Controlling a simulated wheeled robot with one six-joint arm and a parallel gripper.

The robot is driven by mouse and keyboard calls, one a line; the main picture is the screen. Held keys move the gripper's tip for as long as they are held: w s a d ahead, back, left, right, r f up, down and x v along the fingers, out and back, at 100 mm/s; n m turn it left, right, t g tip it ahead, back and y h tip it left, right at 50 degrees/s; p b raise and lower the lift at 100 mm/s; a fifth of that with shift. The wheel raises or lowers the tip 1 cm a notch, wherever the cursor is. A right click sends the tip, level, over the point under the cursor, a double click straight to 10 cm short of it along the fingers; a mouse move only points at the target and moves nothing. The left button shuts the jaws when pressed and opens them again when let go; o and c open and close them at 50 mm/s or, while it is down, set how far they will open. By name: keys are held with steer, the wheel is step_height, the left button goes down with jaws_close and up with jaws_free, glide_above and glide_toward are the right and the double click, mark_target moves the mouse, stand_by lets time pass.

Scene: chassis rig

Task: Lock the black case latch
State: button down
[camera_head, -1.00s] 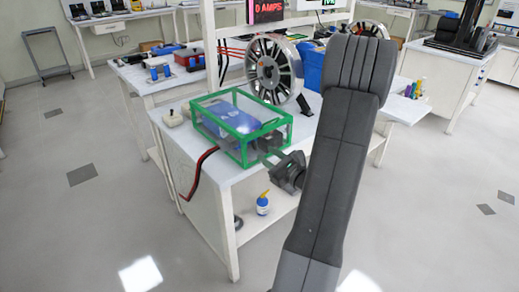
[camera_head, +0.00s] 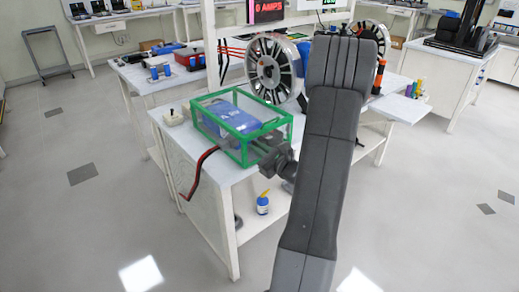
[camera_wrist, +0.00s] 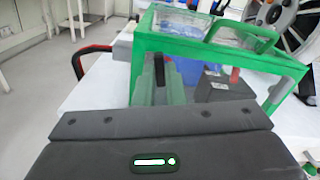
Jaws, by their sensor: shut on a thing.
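The case is a see-through box with a green frame (camera_head: 244,152), standing near the front of the white table. A blue block (camera_head: 228,117) sits inside it. My gripper (camera_head: 264,148) is up against the near right side of the case, shut on a small part there that fits the black latch. The gripper hides most of that part. The fingertips are hidden there.
A spoked wheel (camera_head: 269,70) stands behind the case. A red and black cable (camera_head: 196,178) hangs over the table's left edge. A small blue and yellow bottle (camera_head: 262,203) is on the lower shelf.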

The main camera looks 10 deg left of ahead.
steer(key=shift+w+d+m+p, duration=0.1)
steer(key=shift+m+p, duration=0.6)
steer(key=shift+m, duration=0.9)
steer(key=c, duration=1.5)
jaws_free()
steer(key=v, duration=1.3)
steer(key=shift+s+d+b, duration=0.25)
steer(key=shift+d+b, duration=0.05)
steer(key=shift+a, duration=0.1)
